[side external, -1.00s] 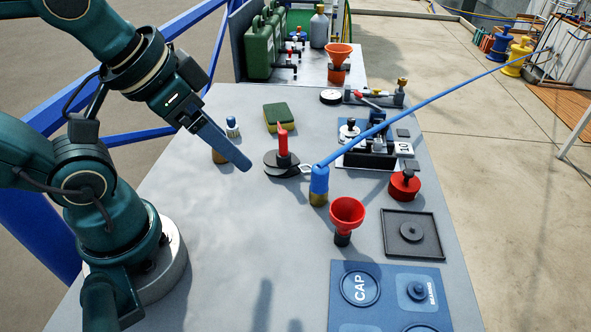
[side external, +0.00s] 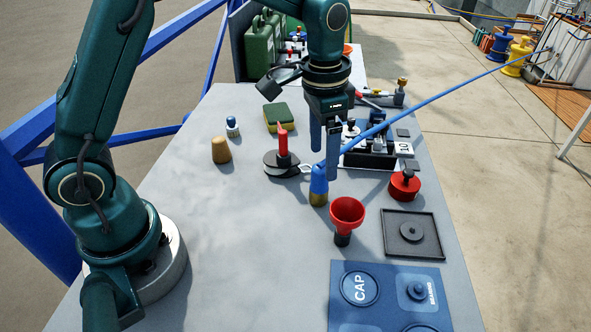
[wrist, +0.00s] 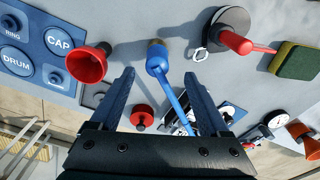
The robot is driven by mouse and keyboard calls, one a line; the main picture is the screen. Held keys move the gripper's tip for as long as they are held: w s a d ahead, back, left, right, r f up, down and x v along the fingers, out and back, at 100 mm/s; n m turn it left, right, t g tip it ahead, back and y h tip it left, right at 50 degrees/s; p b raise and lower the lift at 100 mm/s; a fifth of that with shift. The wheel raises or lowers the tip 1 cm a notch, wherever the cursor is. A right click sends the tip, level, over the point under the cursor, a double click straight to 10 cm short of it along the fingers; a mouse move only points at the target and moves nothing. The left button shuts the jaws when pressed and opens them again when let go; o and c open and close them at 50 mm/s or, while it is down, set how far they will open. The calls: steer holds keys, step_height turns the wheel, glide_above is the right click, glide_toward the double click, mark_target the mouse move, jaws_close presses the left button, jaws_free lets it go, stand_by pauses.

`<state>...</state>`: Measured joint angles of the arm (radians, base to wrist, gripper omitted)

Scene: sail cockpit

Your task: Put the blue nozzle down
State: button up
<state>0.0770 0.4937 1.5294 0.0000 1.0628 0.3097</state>
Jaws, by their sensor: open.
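The blue nozzle (side external: 319,178) stands upright on the grey table, with an ochre lower part and a blue hose running from it up to the right. In the wrist view the nozzle (wrist: 157,66) lies between the lines of the two fingers, near their tips. My gripper (side external: 325,165) is open, fingers pointing down, above and just behind the nozzle in the side view. Its fingers (wrist: 159,76) are spread wide with nothing gripped. I cannot tell how far the tips are from the nozzle.
A red funnel (side external: 347,214) stands close in front. A red-handled tool on a dark base (side external: 283,158) is to the left, with a metal ring beside the nozzle. The red knob (side external: 404,186) is right.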

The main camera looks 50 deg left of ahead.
mark_target(319, 183)
steer(key=shift+s+d+f+g, duration=0.1)
steer(key=shift+s+f+g, duration=0.05)
steer(key=shift+f, duration=0.4)
steer(key=shift+s+f+g, duration=0.1)
steer(key=shift+f+g, duration=0.05)
steer(key=shift+f, duration=2.85)
jaws_close()
